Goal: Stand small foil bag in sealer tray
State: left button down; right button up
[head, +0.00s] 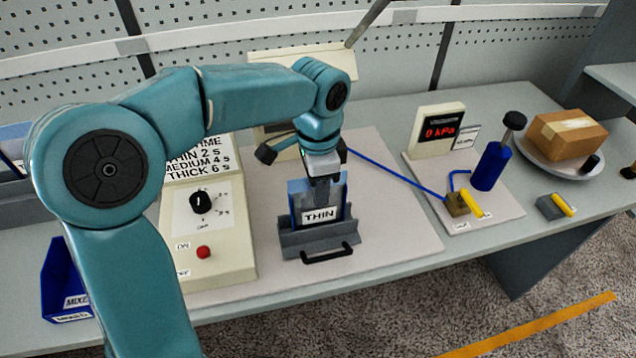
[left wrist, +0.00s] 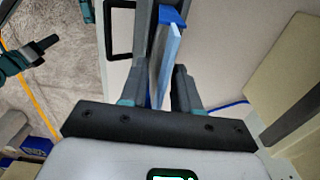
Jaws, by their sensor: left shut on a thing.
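The small foil bag (head: 335,196) is a flat grey-blue packet, upright at the grey sealer tray (head: 318,241). A white THIN label shows at its lower front. My left gripper (head: 322,190) points down and is shut on the bag's upper part. The bag's lower edge is hidden by the tray's front wall, so I cannot tell whether it touches the floor of the tray. In the left wrist view the bag (left wrist: 168,62) is a thin pale-blue sheet between the fingers (left wrist: 165,88). The tray's black handle (head: 327,254) faces front.
The control box (head: 205,245) with a knob and red button stands left of the tray. A pressure display (head: 440,131), blue cylinder (head: 491,167) and yellow-handled valve (head: 460,205) stand to the right. A blue hose (head: 395,175) crosses behind. The board right of the tray is clear.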

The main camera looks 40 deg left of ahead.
pick_arm(q)
jog(key=shift+f, duration=0.15)
jog(key=c, duration=0.7)
grip_release()
jog(key=shift+c, duration=0.2)
notch_tip(320, 180, up, 16)
jog(key=p, duration=0.2)
jog(key=shift+r+p, duration=0.2)
jog(key=shift+p, duration=0.1)
